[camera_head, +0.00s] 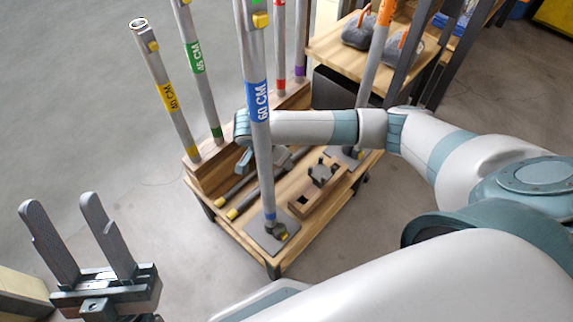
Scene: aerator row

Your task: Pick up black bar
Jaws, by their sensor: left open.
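Two dark bars with yellow ends lie side by side on the wooden cart top, a rear bar (238,186) and a front bar (246,202). Both run from lower left to upper right, and their far ends are hidden behind the 60 CM pole and my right arm. I cannot tell which one is the black bar. My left gripper (64,200) is open and empty at the lower left, off the cart and well apart from the bars. My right gripper (245,160) is over the cart near the bars, partly hidden by the pole; its fingers are unclear.
A tall 60 CM pole (260,150) stands on a grey base plate at the cart's front. More marked poles, 30 CM-like yellow (167,97) and green 45 CM (196,62), stand in the rear wooden block. A wooden holder (318,208) sits right. Floor at left is clear.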

